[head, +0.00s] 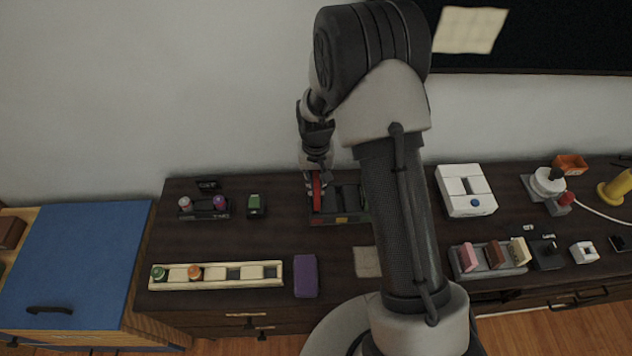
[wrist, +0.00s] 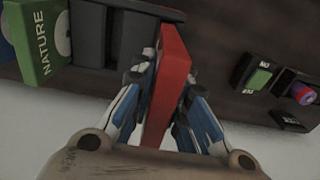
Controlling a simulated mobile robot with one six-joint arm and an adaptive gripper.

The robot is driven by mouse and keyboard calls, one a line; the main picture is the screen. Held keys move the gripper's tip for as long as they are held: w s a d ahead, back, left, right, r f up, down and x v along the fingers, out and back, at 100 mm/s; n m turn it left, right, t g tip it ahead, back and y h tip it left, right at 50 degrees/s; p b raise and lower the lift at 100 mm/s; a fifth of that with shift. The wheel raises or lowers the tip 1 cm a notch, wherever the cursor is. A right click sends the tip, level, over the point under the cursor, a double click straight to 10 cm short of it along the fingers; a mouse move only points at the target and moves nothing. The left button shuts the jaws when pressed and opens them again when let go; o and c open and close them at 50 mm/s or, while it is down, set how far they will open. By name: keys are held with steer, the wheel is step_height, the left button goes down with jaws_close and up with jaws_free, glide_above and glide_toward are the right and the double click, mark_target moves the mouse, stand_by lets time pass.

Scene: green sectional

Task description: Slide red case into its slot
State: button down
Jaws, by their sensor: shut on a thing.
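My gripper (head: 316,180) is shut on the red case (head: 317,190), with a finger on each side of it. In the wrist view the red case (wrist: 170,85) stands on edge between the fingers (wrist: 160,100). It is at the left end of the dark slotted holder (head: 335,221) in the head view, which has red and yellow labels on its front. Dark dividers (wrist: 90,35) show beside the case in the wrist view. How deep the case's lower edge sits is hidden. A green case marked NATURE (wrist: 40,40) stands at the holder's other end.
A small green-faced box (head: 256,205) and a rack with coloured knobs (head: 203,207) stand left of the holder. A cream tray (head: 215,275) and a purple case (head: 306,276) lie in front. A white device (head: 466,190) stands right of my arm.

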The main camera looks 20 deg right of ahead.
mark_target(316, 173)
steer(key=shift+f+b, duration=1.95)
steer(key=shift+f, duration=0.85)
steer(key=c, duration=1.5)
jaws_free()
steer(key=shift+r, duration=0.15)
step_height(316, 173, up, 12)
steer(key=shift+f, duration=0.1)
